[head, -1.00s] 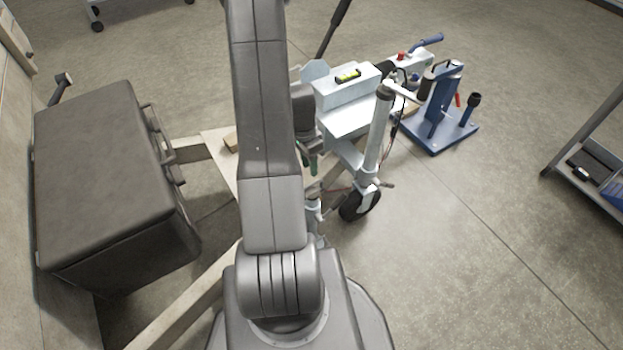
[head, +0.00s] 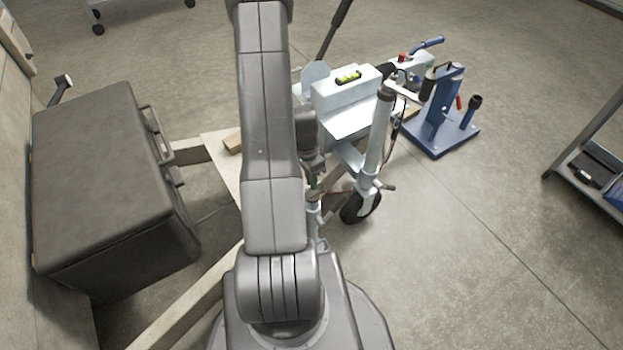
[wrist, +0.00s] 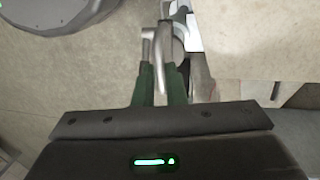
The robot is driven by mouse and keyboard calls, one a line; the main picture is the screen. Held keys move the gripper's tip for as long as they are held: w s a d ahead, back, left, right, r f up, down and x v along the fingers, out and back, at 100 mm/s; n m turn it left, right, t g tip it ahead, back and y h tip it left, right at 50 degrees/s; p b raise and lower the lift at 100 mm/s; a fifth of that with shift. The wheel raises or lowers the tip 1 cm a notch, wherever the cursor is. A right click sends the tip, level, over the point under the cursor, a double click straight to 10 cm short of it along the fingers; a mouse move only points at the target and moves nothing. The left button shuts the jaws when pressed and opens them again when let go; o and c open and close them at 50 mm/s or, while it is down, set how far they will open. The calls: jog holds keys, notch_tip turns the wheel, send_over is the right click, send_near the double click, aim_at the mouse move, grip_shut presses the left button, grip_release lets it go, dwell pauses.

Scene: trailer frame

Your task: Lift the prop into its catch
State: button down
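In the wrist view, the two green fingers of my gripper (wrist: 161,80) point away from the camera with a narrow gap between them. A grey metal piece with a rounded end (wrist: 165,42), which may be the prop, lies at the fingertips. I cannot tell whether they clamp it. In the head view, my arm covers most of the gripper. A short pale metal post (head: 314,212) shows just right of my arm, below the trailer's coupling end; it may also be part of the prop. I cannot make out the catch.
A jockey wheel post (head: 375,135) with a black tyre (head: 360,207) stands close to the right. A white drawbar box (head: 345,97) carries a spirit level. A blue stand (head: 440,125) is farther right. A dark case (head: 100,180) sits at left. The floor at lower right is clear.

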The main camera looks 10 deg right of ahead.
notch_tip(320, 180, up, 14)
jog(key=p, duration=0.7)
jog(key=shift+r, duration=0.25)
jog(key=shift+w, duration=0.1)
jog(key=c, duration=1.5)
grip_release()
notch_tip(320, 180, up, 14)
jog(key=w+p, duration=0.2)
jog(key=shift+w+a+f, duration=0.2)
jog(key=shift+a, duration=0.25)
jog(key=shift+f, duration=0.15)
